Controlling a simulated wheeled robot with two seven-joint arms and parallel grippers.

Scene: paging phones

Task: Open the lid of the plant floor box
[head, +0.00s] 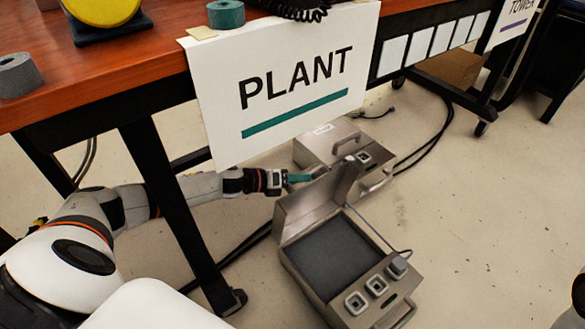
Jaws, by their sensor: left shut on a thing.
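A grey metal floor box (335,262) stands on the floor just below the white PLANT sign (290,85). Its lid (312,203) is raised steeply, showing a dark grey interior and several square buttons along the front panel. My left arm reaches in from the left, past the table leg. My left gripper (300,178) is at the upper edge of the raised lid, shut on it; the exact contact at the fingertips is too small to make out. My right gripper is out of view.
A second grey box (335,142), closed, stands behind the first. The wooden table (110,70) overhangs the left arm, with a black table leg (172,210) beside it. Black cables run along the floor. Open floor (490,220) lies to the right.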

